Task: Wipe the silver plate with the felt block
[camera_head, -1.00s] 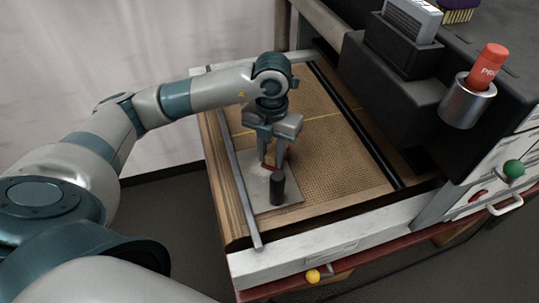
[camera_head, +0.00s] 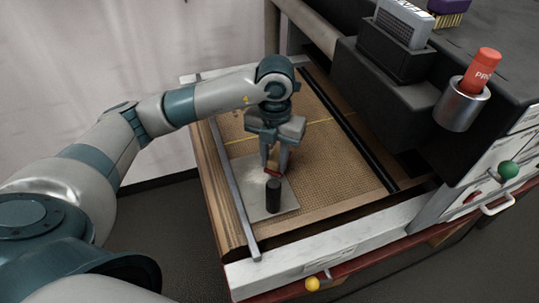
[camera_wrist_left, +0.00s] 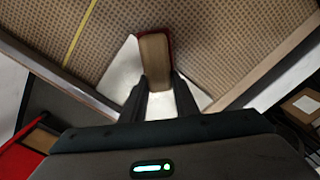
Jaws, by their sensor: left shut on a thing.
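The silver plate (camera_head: 256,204) lies flat on the perforated tan bed near its left front corner. It also shows in the wrist view (camera_wrist_left: 120,78), partly behind the block and fingers. My left gripper (camera_head: 273,166) is over the plate, pointing down, shut on the felt block (camera_wrist_left: 155,62). The block has a tan body and a red layer along its far side. My right gripper is not in view.
A grey bar (camera_head: 235,190) runs left of the plate, and a black rail (camera_head: 348,130) crosses the bed at right. A red marker (camera_head: 482,72) sits in a metal cup (camera_head: 462,107).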

